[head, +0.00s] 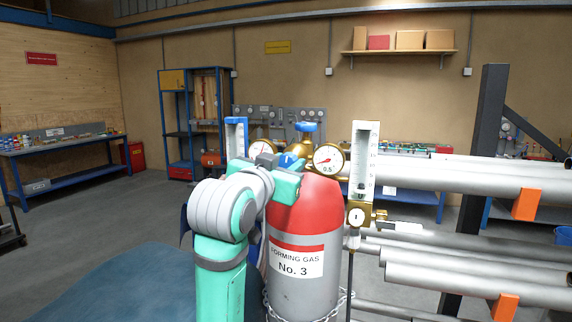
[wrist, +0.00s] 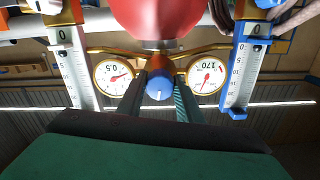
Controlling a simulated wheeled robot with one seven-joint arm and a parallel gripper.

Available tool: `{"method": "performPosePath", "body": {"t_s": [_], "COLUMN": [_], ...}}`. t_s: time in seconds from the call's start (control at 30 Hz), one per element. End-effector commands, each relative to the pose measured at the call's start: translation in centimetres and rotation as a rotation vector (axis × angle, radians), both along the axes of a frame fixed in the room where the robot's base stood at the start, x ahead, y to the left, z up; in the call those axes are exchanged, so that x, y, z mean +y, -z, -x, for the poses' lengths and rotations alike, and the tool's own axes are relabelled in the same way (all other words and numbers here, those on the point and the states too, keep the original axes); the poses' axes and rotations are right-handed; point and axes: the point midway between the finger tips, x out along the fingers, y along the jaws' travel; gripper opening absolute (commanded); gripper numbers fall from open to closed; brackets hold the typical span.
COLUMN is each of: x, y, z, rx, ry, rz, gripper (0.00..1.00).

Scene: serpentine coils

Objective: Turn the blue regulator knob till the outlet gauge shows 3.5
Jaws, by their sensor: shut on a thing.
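The blue regulator knob (wrist: 159,86) faces the wrist camera between the two gauges, with a pale mark on its face. My gripper (wrist: 160,93) has one finger on each side of the knob and is shut on it; in the head view my gripper (head: 287,166) is in front of the red cylinder shoulder. The outlet gauge (head: 328,159) is right of the gripper, with a red needle and the figure 0.5. It also shows at left in the wrist view (wrist: 115,76). The other gauge (wrist: 206,76) shows 170; in the head view it is partly hidden.
The grey cylinder (head: 300,290) with a red top is labelled Forming Gas No. 3 and chained. A blue handwheel (head: 307,127) tops its valve. A white flowmeter (head: 363,160) and a blue one (head: 236,138) flank the gauges. Steel pipes (head: 480,178) on a rack fill the right.

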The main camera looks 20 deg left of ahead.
Motion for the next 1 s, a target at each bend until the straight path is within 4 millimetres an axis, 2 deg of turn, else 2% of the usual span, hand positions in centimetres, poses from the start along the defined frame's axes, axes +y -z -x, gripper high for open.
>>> {"method": "performPosePath", "body": {"t_s": [0.13, 0.43, 0.73, 1.0], "x": [0.13, 0.18, 0.17, 0.10], "y": [-0.08, -0.14, -0.16, -0.16], "z": [0.04, 0.02, -0.03, -0.06], "rx": [-0.005, -0.007, -0.016, -0.018], "ry": [-0.003, -0.004, -0.003, -0.002], "rz": [-0.099, -0.124, -0.376, -0.389], "gripper": [0.01, 0.01, 0.01, 0.01]}}
